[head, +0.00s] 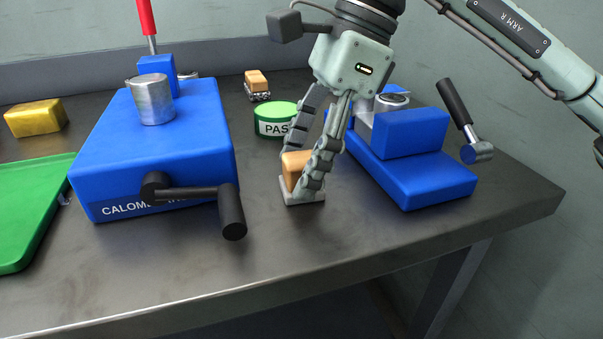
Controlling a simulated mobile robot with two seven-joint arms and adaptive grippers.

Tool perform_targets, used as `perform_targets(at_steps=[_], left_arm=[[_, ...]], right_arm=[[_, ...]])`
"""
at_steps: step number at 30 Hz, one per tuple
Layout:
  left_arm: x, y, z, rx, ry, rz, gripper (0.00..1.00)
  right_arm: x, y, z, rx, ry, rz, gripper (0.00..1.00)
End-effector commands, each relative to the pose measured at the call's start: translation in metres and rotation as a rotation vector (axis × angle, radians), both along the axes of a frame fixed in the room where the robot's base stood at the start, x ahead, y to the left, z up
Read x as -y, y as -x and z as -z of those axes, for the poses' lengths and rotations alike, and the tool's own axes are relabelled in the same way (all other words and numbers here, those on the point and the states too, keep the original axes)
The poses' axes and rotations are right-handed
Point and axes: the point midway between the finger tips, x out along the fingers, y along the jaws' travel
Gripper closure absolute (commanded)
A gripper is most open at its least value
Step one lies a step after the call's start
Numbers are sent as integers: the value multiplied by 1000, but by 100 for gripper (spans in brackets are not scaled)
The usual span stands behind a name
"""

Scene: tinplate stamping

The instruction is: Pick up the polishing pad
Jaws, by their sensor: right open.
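A tan block on a pale grey base, which looks like the polishing pad (293,174), stands on the table towards the front, right of the middle. My right gripper (300,168) is over it, pointing down, with its fingers apart. One finger is in front of the pad's right side and hides part of it; the other is behind it. I cannot tell whether the fingers touch the pad. The pad rests on the table. My left gripper is not in view.
A blue machine with a crank (190,150) and a metal can (151,99) stands left. A blue lever press (415,180) stands close on the right. A green tin (273,120) and a brush (257,84) are behind. A green tray (30,205) and gold block (36,117) lie far left.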

Motion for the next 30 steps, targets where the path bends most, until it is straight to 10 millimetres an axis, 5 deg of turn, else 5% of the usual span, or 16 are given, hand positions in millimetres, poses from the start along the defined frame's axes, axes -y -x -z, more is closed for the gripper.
perform_targets(at_steps=[5,18,30], left_arm=[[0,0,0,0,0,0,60],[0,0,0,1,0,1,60],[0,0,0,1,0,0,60]], right_arm=[[0,0,0,1,-1,0,40],[0,0,0,1,-1,-1,94],[-1,0,-9,3,-3,-1,95]])
